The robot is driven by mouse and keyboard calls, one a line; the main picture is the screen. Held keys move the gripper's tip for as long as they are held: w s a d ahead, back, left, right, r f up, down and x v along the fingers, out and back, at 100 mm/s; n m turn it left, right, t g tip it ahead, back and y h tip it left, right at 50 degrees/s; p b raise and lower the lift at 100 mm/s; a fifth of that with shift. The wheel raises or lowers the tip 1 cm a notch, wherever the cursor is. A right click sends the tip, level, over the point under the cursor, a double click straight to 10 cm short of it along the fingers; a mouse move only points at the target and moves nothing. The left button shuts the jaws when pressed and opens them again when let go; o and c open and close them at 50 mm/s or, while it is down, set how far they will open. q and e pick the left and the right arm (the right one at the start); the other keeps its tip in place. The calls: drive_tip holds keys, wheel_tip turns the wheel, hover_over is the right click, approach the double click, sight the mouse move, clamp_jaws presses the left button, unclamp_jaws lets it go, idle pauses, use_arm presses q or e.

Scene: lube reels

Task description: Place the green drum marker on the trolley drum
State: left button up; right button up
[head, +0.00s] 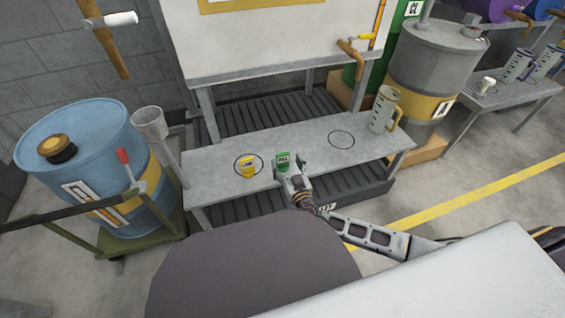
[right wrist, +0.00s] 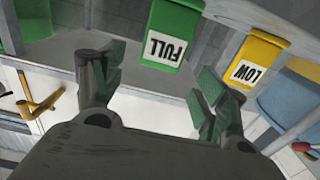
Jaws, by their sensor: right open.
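The green drum marker (head: 284,159), labelled FULL, is on the grey bench, just beyond my right gripper (head: 293,180). In the right wrist view the green marker (right wrist: 174,32) is ahead of the gap between the fingers of my right gripper (right wrist: 155,88). The fingers are spread and nothing is between them. A yellow marker (head: 247,168), labelled LOW, is beside it on a drawn circle; it also shows in the right wrist view (right wrist: 258,62). The trolley drum (head: 85,150) is blue with a yellow band, on a green trolley (head: 150,240) at left. My left gripper is not in view.
The bench (head: 310,150) has an empty circle to the right and a measuring jug (head: 384,108) at its right end. A grey drum (head: 432,65) stands behind it. A grey funnel-like cup (head: 150,122) is between trolley drum and bench. A trolley handle crosses the drum's front.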

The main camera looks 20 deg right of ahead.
sight(283, 153)
drive_tip(key=shift+w, duration=0.15)
drive_tip(key=shift+w+r+b, duration=0.2)
drive_tip(key=shift+w+b, duration=0.15)
drive_tip(key=shift+w, duration=1.1)
drive_tip(key=shift+w+a, duration=0.1)
drive_tip(key=shift+w, duration=0.9)
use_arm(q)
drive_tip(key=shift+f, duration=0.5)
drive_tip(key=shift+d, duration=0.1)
use_arm(e)
drive_tip(key=c, duration=1.1)
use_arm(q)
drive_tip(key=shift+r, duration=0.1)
use_arm(e)
drive_tip(key=shift+o, duration=0.2)
drive_tip(key=shift+r, duration=0.1)
wheel_tip(283, 153, up, 9)
drive_tip(key=p, duration=0.3)
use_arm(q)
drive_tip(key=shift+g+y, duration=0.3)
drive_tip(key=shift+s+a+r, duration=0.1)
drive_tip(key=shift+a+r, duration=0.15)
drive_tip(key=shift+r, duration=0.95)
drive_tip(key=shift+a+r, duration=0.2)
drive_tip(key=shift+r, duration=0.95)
use_arm(e)
drive_tip(key=shift+r, duration=0.4)
